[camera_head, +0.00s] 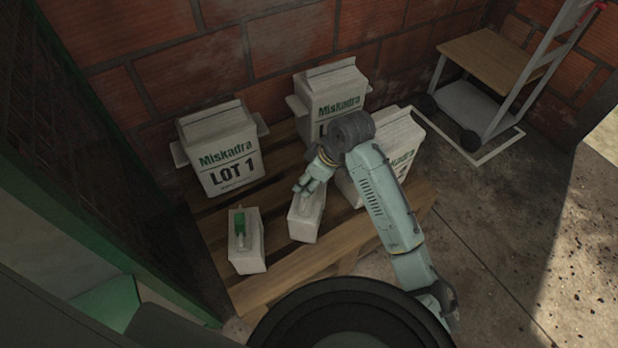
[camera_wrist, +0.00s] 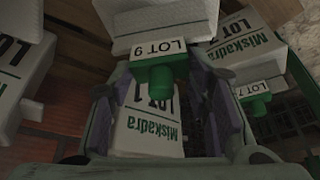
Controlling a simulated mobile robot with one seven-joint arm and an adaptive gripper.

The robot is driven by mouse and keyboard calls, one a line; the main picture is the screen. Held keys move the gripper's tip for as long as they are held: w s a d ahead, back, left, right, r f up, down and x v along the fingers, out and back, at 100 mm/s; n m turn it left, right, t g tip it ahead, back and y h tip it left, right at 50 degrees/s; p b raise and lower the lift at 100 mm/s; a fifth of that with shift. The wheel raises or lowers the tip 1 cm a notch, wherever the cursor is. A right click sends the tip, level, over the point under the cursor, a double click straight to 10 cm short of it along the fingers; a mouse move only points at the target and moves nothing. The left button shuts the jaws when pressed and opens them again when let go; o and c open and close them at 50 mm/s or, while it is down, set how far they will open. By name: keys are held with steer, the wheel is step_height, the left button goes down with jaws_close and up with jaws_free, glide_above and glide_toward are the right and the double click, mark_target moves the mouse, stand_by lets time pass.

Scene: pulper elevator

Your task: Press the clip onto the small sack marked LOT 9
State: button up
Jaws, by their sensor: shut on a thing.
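My gripper (camera_head: 303,188) is at the top of the front right small white sack (camera_head: 305,222), which stands upright on a pallet. In the wrist view, my fingers (camera_wrist: 160,78) are shut on a green clip (camera_wrist: 162,80). A white tag (camera_wrist: 158,49) reading LOT 9 lies against the clip, in front of the pale small sack (camera_wrist: 165,18). I cannot tell whether the clip is fully seated. The left small sack (camera_head: 247,250) carries another green clip (camera_head: 240,222); the wrist view shows its tag (camera_wrist: 252,88) reading LOT 7.
Behind stand large Miskadra sacks: LOT 1 (camera_head: 225,160) at left, one at the back (camera_head: 335,95), one at right (camera_head: 400,140) partly behind my arm. All are on the wooden pallet (camera_head: 300,268). A mesh panel (camera_head: 70,140) borders the left; a cart (camera_head: 490,85) stands back right.

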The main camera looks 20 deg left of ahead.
steer(key=shift+f, duration=0.15)
steer(key=shift+f+b, duration=0.3)
steer(key=shift+b, duration=0.1)
steer(key=shift+s+f+b, duration=0.1)
steer(key=shift+f+b, duration=0.75)
steer(key=shift+f, duration=0.15)
stand_by(0.5)
steer(key=o, duration=0.8)
steer(key=shift+f, duration=0.1)
steer(key=shift+o, duration=1.2)
steer(key=shift+o, duration=0.6)
steer(key=o, duration=0.4)
steer(key=shift+r, duration=0.2)
steer(key=shift+r, duration=0.15)
